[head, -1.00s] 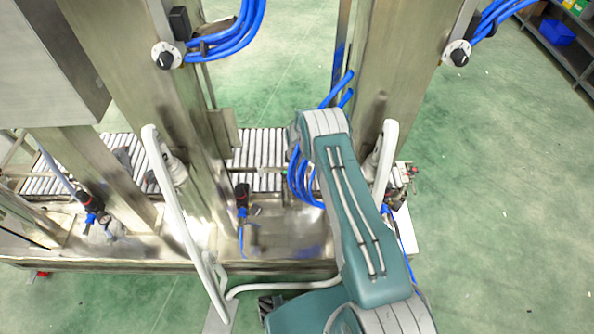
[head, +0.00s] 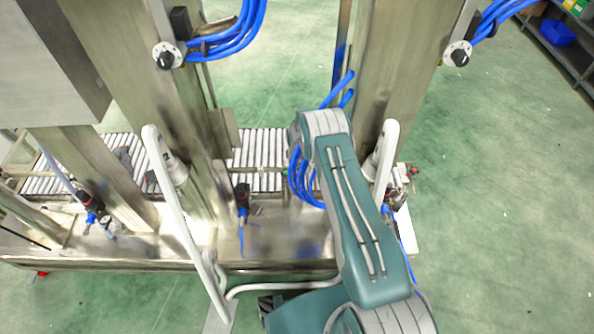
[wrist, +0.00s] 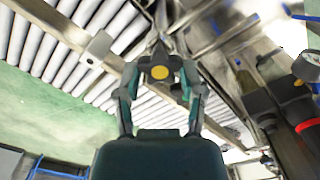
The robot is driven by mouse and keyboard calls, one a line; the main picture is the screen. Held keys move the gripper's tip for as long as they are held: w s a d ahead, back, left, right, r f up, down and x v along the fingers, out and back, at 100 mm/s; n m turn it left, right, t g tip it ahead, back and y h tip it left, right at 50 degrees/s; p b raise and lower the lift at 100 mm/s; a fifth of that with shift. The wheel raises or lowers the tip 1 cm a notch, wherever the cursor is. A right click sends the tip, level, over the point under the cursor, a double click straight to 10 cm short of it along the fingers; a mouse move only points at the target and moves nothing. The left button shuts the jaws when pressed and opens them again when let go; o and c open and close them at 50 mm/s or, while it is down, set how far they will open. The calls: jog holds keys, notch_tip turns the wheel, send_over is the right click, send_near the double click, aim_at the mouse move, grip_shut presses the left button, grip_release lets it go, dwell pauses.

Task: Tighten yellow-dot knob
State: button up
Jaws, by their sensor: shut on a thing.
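The yellow-dot knob (wrist: 160,72) shows in the wrist view as a dark knob with a round yellow face, at the upper middle. My gripper (wrist: 159,82) is shut on it, with one finger on each side of the knob. The yellow face points toward the wrist camera. In the head view my arm hides the gripper and the knob. Two other knobs, black on white round plates, sit high on the left post (head: 167,56) and the right post (head: 458,54); neither shows a yellow dot.
A roller conveyor (head: 258,150) runs behind the steel posts. White bent handles (head: 180,215) stand at the front. Blue hoses (head: 235,35) hang near the posts. A gauge (wrist: 306,66) and a red-ringed fitting (wrist: 306,126) lie right of my gripper. Green floor is open at right.

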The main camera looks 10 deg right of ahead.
aim_at(298, 172)
jog(key=shift+s+d+f+m, duration=0.1)
jog(key=shift+f+m, duration=0.05)
jog(key=shift+m, duration=0.45)
jog(key=o, duration=1.1)
jog(key=shift+o, duration=0.2)
jog(key=shift+r, duration=3.75)
